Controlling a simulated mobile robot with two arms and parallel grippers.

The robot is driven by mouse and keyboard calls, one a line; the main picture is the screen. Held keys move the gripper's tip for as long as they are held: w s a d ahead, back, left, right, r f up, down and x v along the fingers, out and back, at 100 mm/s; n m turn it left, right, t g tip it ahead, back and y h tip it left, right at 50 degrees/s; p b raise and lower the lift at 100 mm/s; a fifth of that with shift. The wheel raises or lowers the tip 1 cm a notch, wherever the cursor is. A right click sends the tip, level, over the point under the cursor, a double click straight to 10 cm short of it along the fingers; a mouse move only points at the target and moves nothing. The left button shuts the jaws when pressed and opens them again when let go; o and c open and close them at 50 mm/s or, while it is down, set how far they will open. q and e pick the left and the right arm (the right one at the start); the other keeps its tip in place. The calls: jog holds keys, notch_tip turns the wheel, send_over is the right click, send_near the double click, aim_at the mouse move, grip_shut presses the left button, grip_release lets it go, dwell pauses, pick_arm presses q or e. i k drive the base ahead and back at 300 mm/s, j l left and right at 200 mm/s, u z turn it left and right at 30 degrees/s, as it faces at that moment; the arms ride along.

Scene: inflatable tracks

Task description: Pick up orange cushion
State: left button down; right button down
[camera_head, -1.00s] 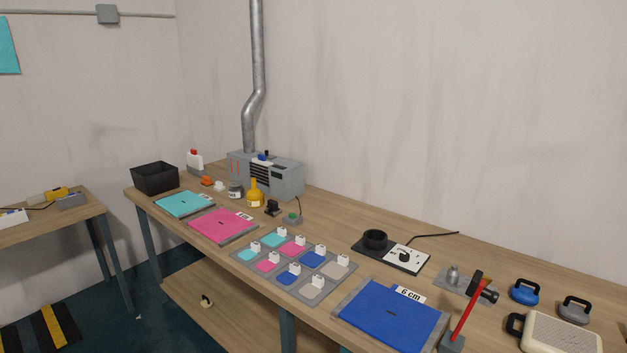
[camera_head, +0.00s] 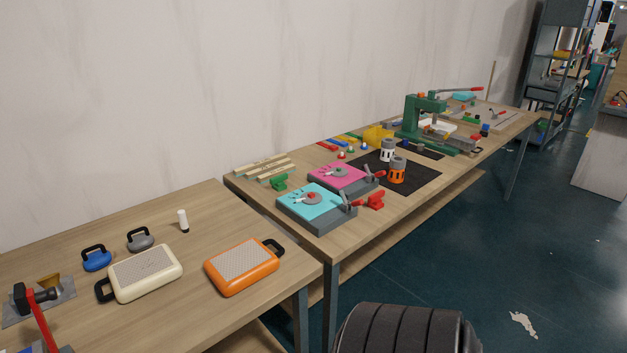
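The orange cushion (camera_head: 242,267) is probably the orange-rimmed pad with a pale textured top and a black handle at its upper right. It lies flat on the near wooden table, close to the table's right end. A similar cream pad (camera_head: 146,272) with a black handle at its left lies beside it, a small gap apart. Neither of my grippers shows in the head view, so nothing is seen touching the orange pad.
Blue (camera_head: 96,258) and grey (camera_head: 140,239) handled blocks and a white bottle (camera_head: 183,220) stand behind the pads. A red-handled tool (camera_head: 40,318) is at left. A second table (camera_head: 330,240) with clamps and a green press (camera_head: 422,118) adjoins. Dark floor (camera_head: 470,255) lies open at right.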

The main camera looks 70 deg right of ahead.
aim_at(235, 268)
jog(key=z, duration=1.65)
jog(key=i, duration=0.4)
